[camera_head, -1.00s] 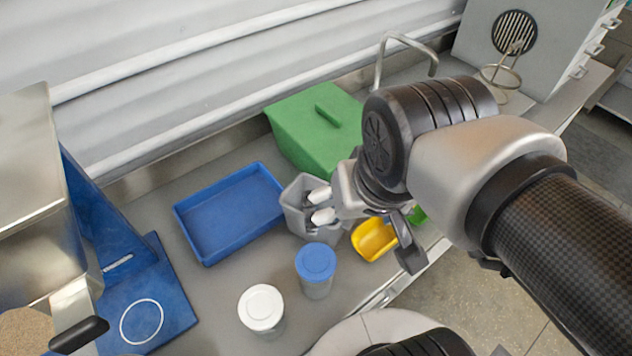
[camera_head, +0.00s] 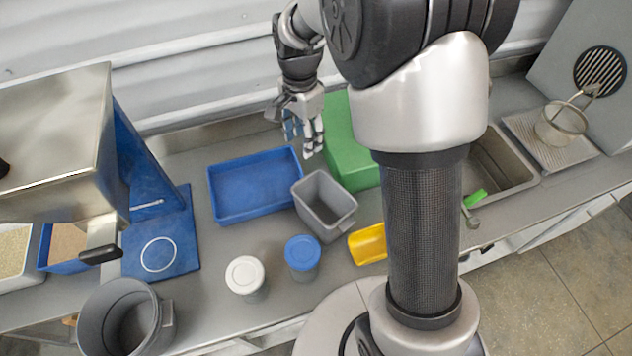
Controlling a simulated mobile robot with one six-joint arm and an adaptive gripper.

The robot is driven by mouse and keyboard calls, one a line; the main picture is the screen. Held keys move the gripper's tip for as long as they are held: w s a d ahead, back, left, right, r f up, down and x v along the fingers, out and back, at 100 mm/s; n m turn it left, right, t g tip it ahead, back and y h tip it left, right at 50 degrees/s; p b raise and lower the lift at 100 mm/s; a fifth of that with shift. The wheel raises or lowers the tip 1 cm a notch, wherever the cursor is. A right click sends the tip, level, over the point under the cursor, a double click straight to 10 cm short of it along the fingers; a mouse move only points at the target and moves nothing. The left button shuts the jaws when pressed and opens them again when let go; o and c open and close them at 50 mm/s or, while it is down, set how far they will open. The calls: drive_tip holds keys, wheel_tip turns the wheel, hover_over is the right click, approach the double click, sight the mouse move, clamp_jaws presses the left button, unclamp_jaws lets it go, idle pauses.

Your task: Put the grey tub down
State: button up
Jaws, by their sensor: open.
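The grey tub (camera_head: 325,206) stands on the grey counter, empty and open at the top. It sits just right of the blue tray (camera_head: 232,213) and left of the yellow scoop (camera_head: 367,244). My gripper (camera_head: 303,140) is open and empty. It is raised behind the tub, over the back of the blue tray and beside the green box (camera_head: 350,148), apart from the tub. My arm hides part of the green box and the sink.
A blue-lidded jar (camera_head: 302,254) and a white-lidded jar (camera_head: 244,275) stand in front of the tray. A metal hopper on a blue stand (camera_head: 158,220) is at left, with a grey bucket (camera_head: 124,318) below. A sink (camera_head: 497,172) is at right.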

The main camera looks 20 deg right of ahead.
wheel_tip(320, 180, down, 12)
drive_tip(key=b, duration=0.3)
drive_tip(key=shift+a+f, duration=0.1)
wheel_tip(320, 180, down, 5)
drive_tip(key=shift+s+a+f+b, duration=0.1)
drive_tip(key=shift+a+b, duration=0.05)
drive_tip(key=shift+b, duration=0.6)
clamp_jaws()
